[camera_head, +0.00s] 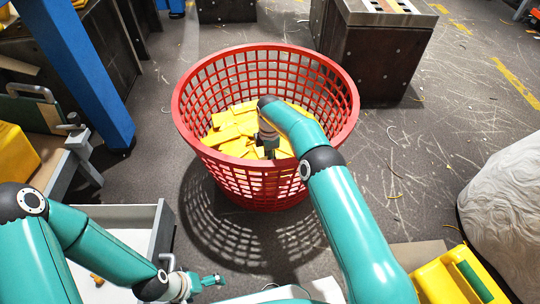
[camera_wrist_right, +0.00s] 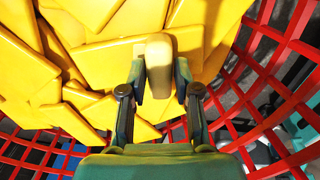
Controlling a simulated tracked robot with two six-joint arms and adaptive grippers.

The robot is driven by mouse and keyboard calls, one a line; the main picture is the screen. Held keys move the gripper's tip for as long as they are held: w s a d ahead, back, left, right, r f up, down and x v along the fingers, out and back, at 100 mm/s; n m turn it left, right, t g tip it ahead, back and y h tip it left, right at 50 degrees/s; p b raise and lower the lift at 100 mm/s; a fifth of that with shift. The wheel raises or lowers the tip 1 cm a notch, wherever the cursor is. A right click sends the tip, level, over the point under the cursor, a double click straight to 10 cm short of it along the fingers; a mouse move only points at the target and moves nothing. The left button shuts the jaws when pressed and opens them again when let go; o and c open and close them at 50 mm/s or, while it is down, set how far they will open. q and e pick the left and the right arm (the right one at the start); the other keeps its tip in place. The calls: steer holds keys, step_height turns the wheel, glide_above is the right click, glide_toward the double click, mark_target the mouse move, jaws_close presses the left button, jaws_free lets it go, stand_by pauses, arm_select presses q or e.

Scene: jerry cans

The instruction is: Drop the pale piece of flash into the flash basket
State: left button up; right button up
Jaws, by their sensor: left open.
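The flash basket (camera_head: 192,140) is a round red lattice basket on the floor, holding many yellow flash pieces (camera_head: 230,132). My right gripper (camera_wrist_right: 160,82) reaches down inside it, above the yellow pieces. In the right wrist view the pale piece of flash (camera_wrist_right: 159,62), a cream-coloured block, stands out between the two fingertips, which press on its sides. In the head view my right arm hides the pale piece. My left gripper (camera_head: 212,281) is open and empty at the lower left, near a grey-white tray.
The grey-white tray (camera_head: 160,235) stands at the lower left beside a blue post (camera_head: 85,70). A dark metal box (camera_head: 375,65) stands behind the basket. A yellow can (camera_head: 445,280) and a white wrapped bulk (camera_head: 505,205) are at the lower right. Scratched floor right of the basket is open.

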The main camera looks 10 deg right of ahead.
steer(key=shift+o, duration=1.2)
steer(key=shift+r, duration=0.1)
steer(key=shift+r, duration=0.25)
step_height(320, 180, up, 12)
steer(key=p, duration=0.5)
steer(key=shift+r, duration=0.25)
